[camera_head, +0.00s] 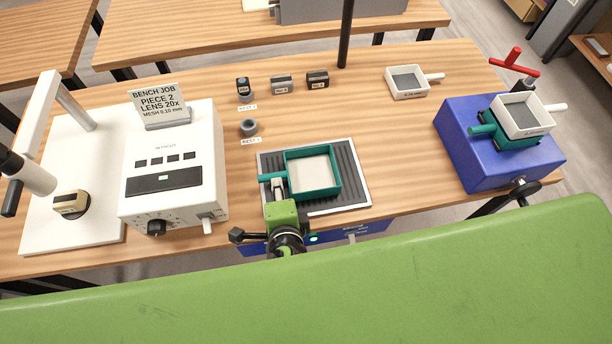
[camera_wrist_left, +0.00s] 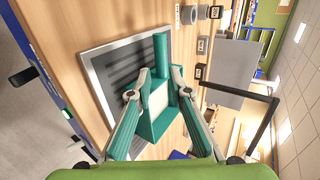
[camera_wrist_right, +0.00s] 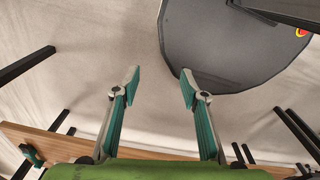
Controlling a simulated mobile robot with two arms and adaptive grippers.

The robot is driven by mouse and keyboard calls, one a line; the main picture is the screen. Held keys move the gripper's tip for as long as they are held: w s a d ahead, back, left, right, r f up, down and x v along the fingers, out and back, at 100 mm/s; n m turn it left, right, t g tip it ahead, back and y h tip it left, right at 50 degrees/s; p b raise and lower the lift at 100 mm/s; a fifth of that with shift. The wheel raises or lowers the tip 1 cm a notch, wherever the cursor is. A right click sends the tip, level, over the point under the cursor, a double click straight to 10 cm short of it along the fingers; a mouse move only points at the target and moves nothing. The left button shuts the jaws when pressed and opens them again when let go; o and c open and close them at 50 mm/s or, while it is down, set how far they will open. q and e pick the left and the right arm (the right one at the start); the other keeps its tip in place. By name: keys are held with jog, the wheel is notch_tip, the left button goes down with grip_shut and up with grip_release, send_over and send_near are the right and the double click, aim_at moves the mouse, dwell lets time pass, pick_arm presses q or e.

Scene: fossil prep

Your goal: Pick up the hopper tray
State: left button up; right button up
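A teal square tray with a pale inside (camera_head: 314,172) sits on a dark ribbed plate with a light frame (camera_head: 355,196) near the bench's front edge. I take it as the hopper tray. Its teal handle (camera_head: 270,177) points left. My left gripper (camera_head: 279,186) is over the handle side, close to the tray. In the left wrist view, the open fingers (camera_wrist_left: 158,94) stand apart with the tray and its handle (camera_wrist_left: 160,55) in view between and beyond them; contact cannot be told. My right gripper (camera_wrist_right: 160,90) is open and empty over the floor, outside the head view.
A white control box (camera_head: 172,190) and a white stand (camera_head: 70,200) fill the left side. A blue machine (camera_head: 485,160) at right bears a white sieve (camera_head: 524,110) over a teal holder. Another white sieve (camera_head: 407,82) and small blocks (camera_head: 281,85) lie at the back.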

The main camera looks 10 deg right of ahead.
aim_at(273, 177)
pick_arm(q)
jog(key=shift+x, duration=0.85)
jog(key=shift+w+f+b, duration=0.25)
jog(key=shift+w+b, duration=0.05)
jog(key=shift+w+a+f+b, duration=0.25)
jog(key=shift+w+f+b, duration=0.3)
jog(key=shift+w+b, duration=0.3)
jog(key=b+x, duration=0.2)
jog(key=shift+w+a+f, duration=0.15)
jog(key=shift+w+f, duration=0.05)
jog(key=shift+w, duration=0.15)
jog(key=shift+w+b, duration=0.25)
jog(key=shift+b, duration=0.05)
pick_arm(e)
jog(key=f, duration=0.2)
jog(key=w+f, duration=0.1)
jog(key=f, duration=0.2)
jog(key=shift+w+a+f, duration=0.2)
jog(key=shift+w+f, duration=0.1)
jog(key=shift+w, duration=0.1)
pick_arm(q)
jog(key=shift+s, duration=0.1)
grip_shut()
